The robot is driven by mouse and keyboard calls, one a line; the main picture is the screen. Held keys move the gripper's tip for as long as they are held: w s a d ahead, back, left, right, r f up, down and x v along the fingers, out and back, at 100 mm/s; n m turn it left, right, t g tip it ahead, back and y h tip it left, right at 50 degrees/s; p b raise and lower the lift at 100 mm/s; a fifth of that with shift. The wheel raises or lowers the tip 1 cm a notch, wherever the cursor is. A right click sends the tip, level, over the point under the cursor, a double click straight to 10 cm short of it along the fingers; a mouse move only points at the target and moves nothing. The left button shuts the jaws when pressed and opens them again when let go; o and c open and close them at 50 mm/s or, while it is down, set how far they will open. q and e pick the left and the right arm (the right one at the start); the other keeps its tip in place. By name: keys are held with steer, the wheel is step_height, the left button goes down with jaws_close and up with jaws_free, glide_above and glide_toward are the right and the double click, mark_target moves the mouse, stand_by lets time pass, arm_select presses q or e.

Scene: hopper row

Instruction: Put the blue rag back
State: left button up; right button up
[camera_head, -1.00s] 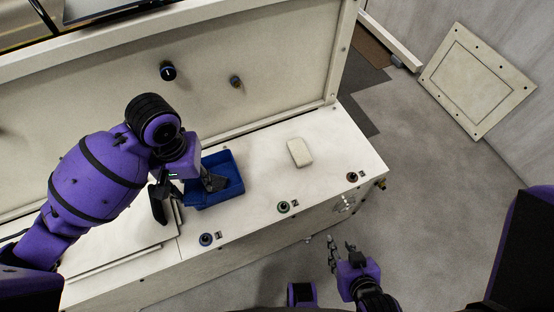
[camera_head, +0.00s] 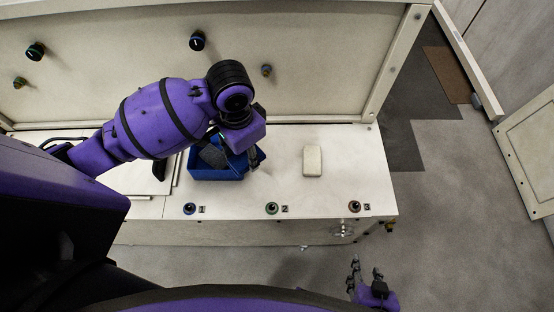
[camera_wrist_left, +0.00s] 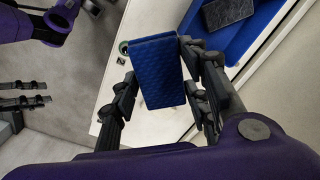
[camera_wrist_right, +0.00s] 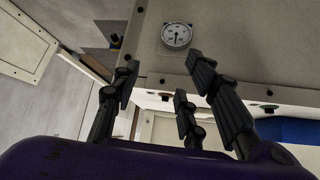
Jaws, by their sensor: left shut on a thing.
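A blue quilted rag (camera_wrist_left: 157,72) hangs between the fingers of my left gripper (camera_wrist_left: 165,85), which is shut on it. In the head view my left gripper (camera_head: 240,150) is at the right part of a blue bin (camera_head: 218,174) on the counter, and the arm partly hides it. The rag cannot be told apart from the bin there. The left wrist view shows the bin (camera_wrist_left: 266,38) beyond the rag, with a dark grey piece (camera_wrist_left: 228,10) in it. My right gripper (camera_head: 366,272) is open and empty in front of the counter; its spread fingers show in the right wrist view (camera_wrist_right: 155,88).
A pale block (camera_head: 312,161) lies on the counter (camera_head: 345,185) right of the bin. Numbered buttons, such as the green-ringed one (camera_head: 271,208), line the front edge. A raised panel (camera_head: 320,60) with knobs stands behind. A gauge (camera_wrist_right: 176,36) shows in the right wrist view.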

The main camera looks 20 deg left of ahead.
arm_select(q)
steer(key=m, duration=0.1)
steer(key=f+m, duration=0.1)
steer(key=m, duration=0.1)
steer(key=shift+w+a+f, duration=0.1)
steer(key=shift+w+a, duration=0.1)
steer(key=m, duration=0.2)
steer(key=shift+w+a+f+m+b, duration=0.1)
steer(key=shift+a+f+m+b, duration=0.05)
steer(key=shift+f+m+b, duration=0.2)
steer(key=a+f+m, duration=0.2)
steer(key=m, duration=0.6)
steer(key=m+b, duration=0.3)
steer(key=m, duration=1.4)
glide_above(273, 161)
steer(key=shift+n, duration=0.25)
steer(key=f, duration=0.7)
steer(key=s+f, duration=0.1)
steer(key=f, duration=0.3)
steer(key=shift+a+f, duration=0.15)
steer(key=shift+a, duration=0.15)
steer(key=shift+w+d+f, duration=0.25)
steer(key=shift+w+f, duration=0.05)
steer(key=shift+f, duration=0.1)
step_height(273, 161, down, 3)
steer(key=shift+w+d+f, duration=0.1)
steer(key=shift+d, duration=0.05)
steer(key=shift+f, duration=0.1)
